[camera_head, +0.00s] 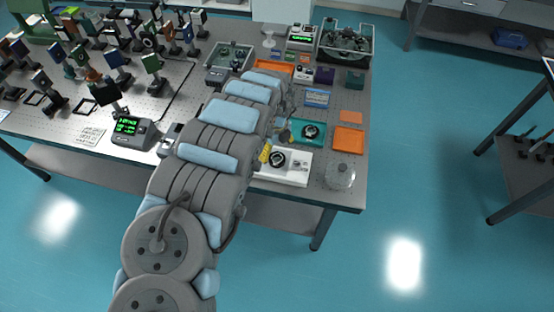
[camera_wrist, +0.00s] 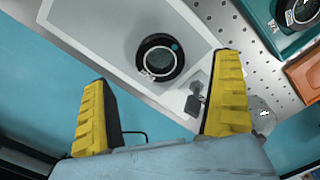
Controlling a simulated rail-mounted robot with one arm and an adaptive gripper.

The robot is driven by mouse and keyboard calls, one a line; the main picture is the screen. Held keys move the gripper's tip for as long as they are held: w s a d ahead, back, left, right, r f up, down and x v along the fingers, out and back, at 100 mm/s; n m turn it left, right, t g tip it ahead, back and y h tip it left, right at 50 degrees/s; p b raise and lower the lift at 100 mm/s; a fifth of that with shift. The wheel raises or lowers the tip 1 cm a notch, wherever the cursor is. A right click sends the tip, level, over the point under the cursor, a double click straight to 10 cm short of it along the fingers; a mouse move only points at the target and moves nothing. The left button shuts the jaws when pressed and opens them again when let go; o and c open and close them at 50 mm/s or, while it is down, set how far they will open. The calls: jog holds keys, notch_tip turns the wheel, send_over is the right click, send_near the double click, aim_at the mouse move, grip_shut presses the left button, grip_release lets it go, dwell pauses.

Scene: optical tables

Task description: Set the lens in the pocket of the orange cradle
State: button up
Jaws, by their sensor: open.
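A black ring-shaped lens (camera_head: 277,159) lies on a white tray (camera_head: 298,179). In the wrist view the lens (camera_wrist: 147,68) has a pale centre and sits beyond and between my yellow fingertips. My gripper (camera_wrist: 161,70) is open and empty, with a wide gap between its fingers; one yellow finger shows in the head view (camera_head: 265,154) at the tray's left edge. A second dark ring (camera_head: 310,131) sits in a teal tray. An orange square holder (camera_head: 348,140) stands right of it and may be the cradle; I cannot make out its pocket.
A small grey clip-like part (camera_wrist: 195,103) lies on the white tray near my right finger. A clear round dish (camera_head: 340,176) stands at the table's front right corner. Another orange tray (camera_head: 274,67) lies farther back. Many optical mounts crowd the table's left side.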

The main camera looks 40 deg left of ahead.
aim_at(278, 159)
jog(key=shift+s+d+f, duration=0.1)
jog(key=shift+d+f, duration=0.1)
jog(key=shift+f, duration=0.45)
jog(key=shift+w+d+f, duration=0.1)
jog(key=shift+d+f, duration=0.1)
jog(key=shift+f, duration=0.5)
jog(key=shift+s+d+f, duration=0.1)
jog(key=shift+d+f, duration=0.1)
jog(key=shift+f, duration=0.45)
jog(key=shift+a+f, duration=0.15)
jog(key=shift+f, duration=0.5)
jog(key=c, duration=1.3)
